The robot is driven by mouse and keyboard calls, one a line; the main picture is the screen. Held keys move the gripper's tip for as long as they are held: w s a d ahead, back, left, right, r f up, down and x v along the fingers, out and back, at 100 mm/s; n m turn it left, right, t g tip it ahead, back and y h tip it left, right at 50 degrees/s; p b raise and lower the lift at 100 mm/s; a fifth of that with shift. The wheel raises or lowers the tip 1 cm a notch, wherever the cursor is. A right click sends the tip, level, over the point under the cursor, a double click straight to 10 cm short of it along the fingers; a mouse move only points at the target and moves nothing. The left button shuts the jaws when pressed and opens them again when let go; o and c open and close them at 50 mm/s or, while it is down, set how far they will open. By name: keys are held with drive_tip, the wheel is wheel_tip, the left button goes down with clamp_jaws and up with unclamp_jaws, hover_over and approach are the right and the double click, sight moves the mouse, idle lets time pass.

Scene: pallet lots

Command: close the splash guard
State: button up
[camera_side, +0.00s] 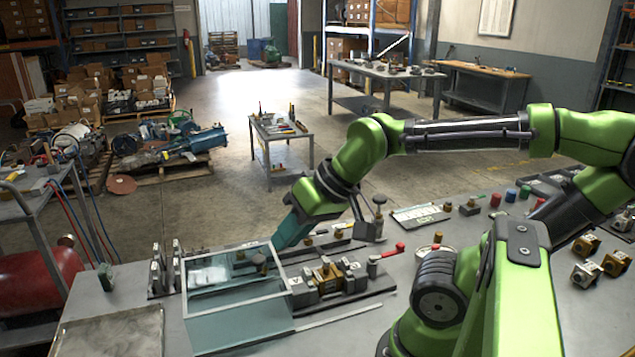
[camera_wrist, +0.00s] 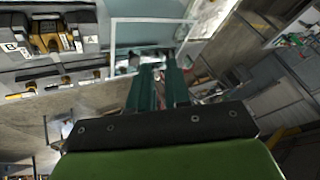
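The splash guard (camera_side: 238,313) is a clear box-like cover with a pale frame, at the left of the machine fixture on the grey bench. Its pale frame (camera_wrist: 150,20) also shows at the top of the wrist view. My gripper (camera_side: 278,243) has teal fingers and points down and left, near the guard's far right corner in the side view. In the wrist view the fingertips (camera_wrist: 160,64) show a narrow gap with nothing clearly held between them. Whether they touch the frame cannot be told.
A vise-like fixture (camera_side: 330,279) stands right of the guard, with a red-handled lever (camera_side: 392,250) beside it. Upright grey blocks (camera_side: 163,271) stand to the left. A flat metal plate (camera_side: 110,334) lies at the front left. Several colored caps and brass blocks sit at the right.

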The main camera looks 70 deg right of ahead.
drive_tip(key=w+d+n+g, duration=0.1)
drive_tip(key=w, duration=0.2)
drive_tip(key=w+d+n, duration=0.1)
drive_tip(key=w, duration=0.1)
drive_tip(key=w+d+f+g, duration=0.1)
drive_tip(key=w, duration=0.2)
drive_tip(key=shift+w+n+g+h, duration=0.3)
drive_tip(key=shift+w+n, duration=0.05)
drive_tip(key=shift+n, duration=0.05)
clamp_jaws()
drive_tip(key=n, duration=0.5)
hover_over(241, 268)
drive_tip(key=s, duration=0.1)
drive_tip(key=shift+g, duration=0.3)
drive_tip(key=x, duration=0.8)
drive_tip(key=shift+d+f, duration=0.1)
drive_tip(key=shift+d, duration=0.1)
drive_tip(key=shift+s+d+f, duration=0.2)
drive_tip(key=shift+s+f, duration=0.05)
drive_tip(key=shift+s, duration=0.35)
drive_tip(key=shift+s+d+f, duration=0.25)
drive_tip(key=shift+s+f, duration=0.05)
drive_tip(key=shift+s, duration=0.35)
drive_tip(key=shift+s+d+f, duration=0.1)
drive_tip(key=shift+s+d, duration=0.05)
drive_tip(key=shift+s, duration=0.35)
